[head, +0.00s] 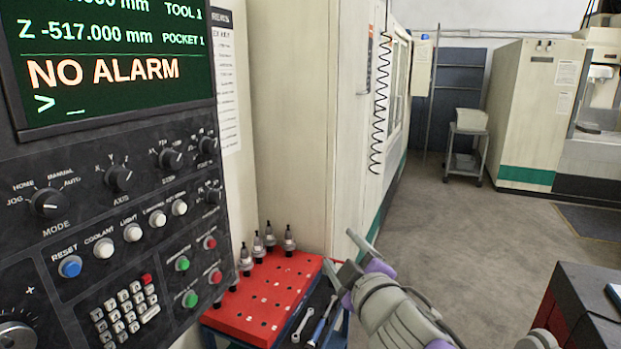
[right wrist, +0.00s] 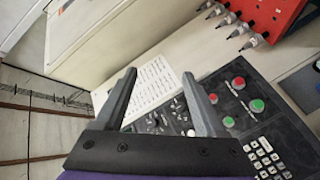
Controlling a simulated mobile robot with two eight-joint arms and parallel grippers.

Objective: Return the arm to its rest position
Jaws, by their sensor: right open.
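My right gripper (head: 339,249) reaches in from the lower right in the head view, raised near the right end of the red tool rack. Its two grey fingers are apart with nothing between them. In the right wrist view the open fingers (right wrist: 159,75) point toward the control panel (right wrist: 215,110) and a white printed sheet, both apart from the fingertips. My left gripper does not show in either view.
The control panel (head: 120,210) with its screen fills the left. A red rack (head: 270,297) holds several tool holders; wrenches (head: 312,322) lie beside it. A machine cabinet (head: 290,110) stands behind. Open floor (head: 470,240) lies right, with a dark-topped red cabinet (head: 575,310) at lower right.

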